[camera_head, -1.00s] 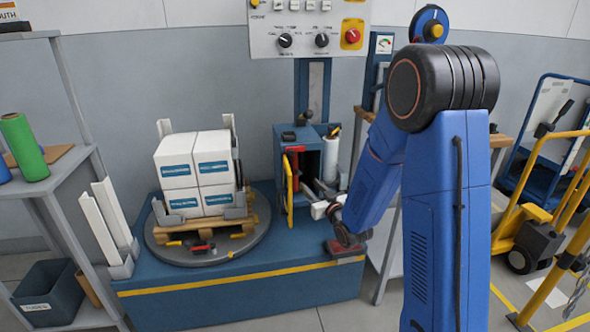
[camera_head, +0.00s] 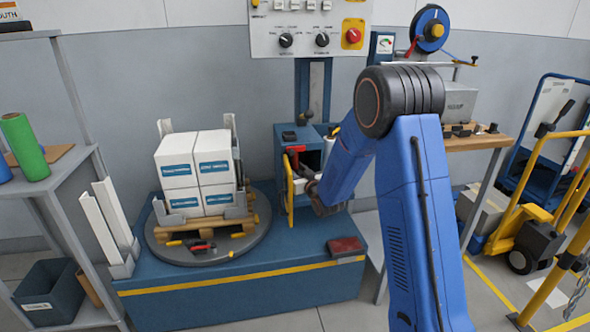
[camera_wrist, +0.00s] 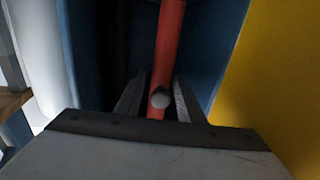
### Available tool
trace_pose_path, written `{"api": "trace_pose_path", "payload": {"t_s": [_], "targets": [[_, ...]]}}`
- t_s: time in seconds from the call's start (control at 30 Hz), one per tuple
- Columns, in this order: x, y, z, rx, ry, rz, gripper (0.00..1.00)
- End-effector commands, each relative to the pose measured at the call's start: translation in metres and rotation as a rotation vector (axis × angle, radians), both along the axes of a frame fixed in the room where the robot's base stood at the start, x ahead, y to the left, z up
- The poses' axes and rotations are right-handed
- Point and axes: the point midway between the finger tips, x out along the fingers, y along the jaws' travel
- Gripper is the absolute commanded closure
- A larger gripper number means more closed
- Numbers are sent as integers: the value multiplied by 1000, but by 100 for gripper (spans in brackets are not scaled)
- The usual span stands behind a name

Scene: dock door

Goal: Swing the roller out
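The blue roller carriage (camera_head: 318,152) stands on the wrapper's mast behind the turntable (camera_head: 200,252). A red bar (camera_head: 296,150) shows at its open front, beside a yellow guard (camera_head: 290,185). In the wrist view the red bar (camera_wrist: 168,45) runs upright inside the blue housing, and a grey round end (camera_wrist: 160,98) sits on it. My gripper (camera_wrist: 158,95) has one finger on each side of the bar, with narrow gaps, and looks open. In the head view my gripper (camera_head: 308,180) is at the carriage front, mostly hidden by my arm.
White boxes (camera_head: 196,170) stand on a pallet on the turntable, left of the carriage. A control panel (camera_head: 308,28) hangs above. A dark red pad (camera_head: 345,246) lies on the blue base. A workbench (camera_head: 470,143) and yellow pallet truck (camera_head: 535,215) are at right.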

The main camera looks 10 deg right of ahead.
Motion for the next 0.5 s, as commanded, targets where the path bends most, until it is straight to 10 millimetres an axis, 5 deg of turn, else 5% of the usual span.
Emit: {"api": "trace_pose_path", "payload": {"t_s": [0.3, 0.47, 0.5], "targets": [[2, 0, 0, 0, 0, 0, 65], [2, 0, 0, 0, 0, 0, 100], [2, 0, 0, 0, 0, 0, 100]]}}
